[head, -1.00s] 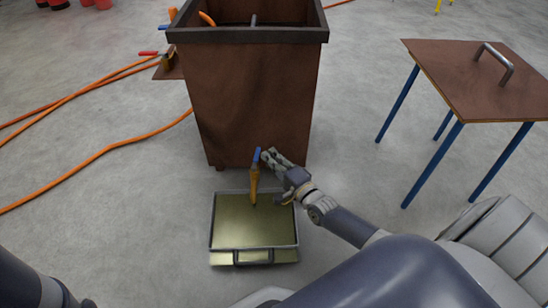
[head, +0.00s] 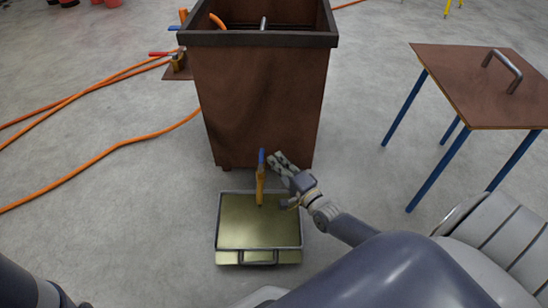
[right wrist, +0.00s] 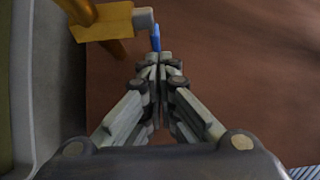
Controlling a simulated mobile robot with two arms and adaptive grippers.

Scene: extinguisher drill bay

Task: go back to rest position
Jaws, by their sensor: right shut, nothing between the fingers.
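My right gripper (head: 277,160) is shut and empty in the head view, just right of a yellow tap (head: 260,190) with an upright blue lever (head: 262,159). In the right wrist view the closed fingertips (right wrist: 160,60) lie just below the blue lever (right wrist: 156,38), with the yellow tap body (right wrist: 105,24) at upper left. A small gap seems to separate fingers and lever. My left arm shows only at the lower left corner of the head view; its fingers are out of frame.
A shallow metal tray (head: 258,228) lies on the floor below the tap. A tall brown bin (head: 265,100) stands behind it. A brown table with blue legs (head: 485,90) stands at right. An orange hose (head: 100,155) runs across the floor at left. Floor between bin and table is clear.

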